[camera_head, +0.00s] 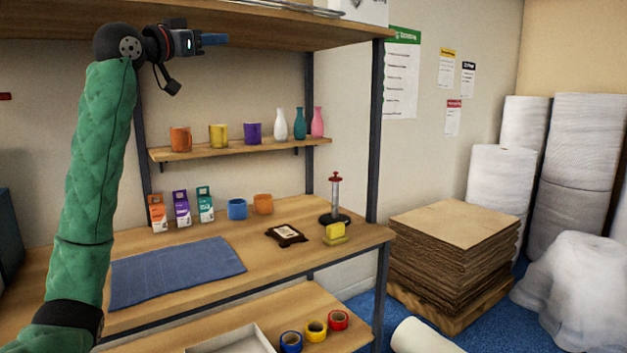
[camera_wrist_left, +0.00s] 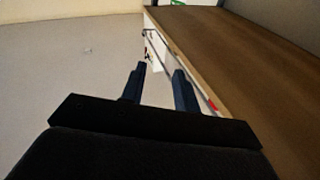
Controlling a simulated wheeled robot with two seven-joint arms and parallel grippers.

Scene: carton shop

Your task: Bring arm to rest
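My left arm (camera_head: 97,165), in a green quilted sleeve, rises along the left side of the head view. My left gripper (camera_head: 214,39) is at its top, pointing right, just in front of the underside of the upper shelf (camera_head: 290,32). In the left wrist view its two dark fingers (camera_wrist_left: 158,82) stand apart with nothing between them. The shelf board also shows on the right of that view (camera_wrist_left: 240,60). My right gripper is in neither view.
The workbench (camera_head: 290,235) carries a blue mat (camera_head: 175,270), small boxes, mugs and a yellow block (camera_head: 335,234). A small wall shelf (camera_head: 235,150) holds mugs and vases. Stacked cardboard (camera_head: 455,260) and wrapped rolls (camera_head: 585,150) stand at right.

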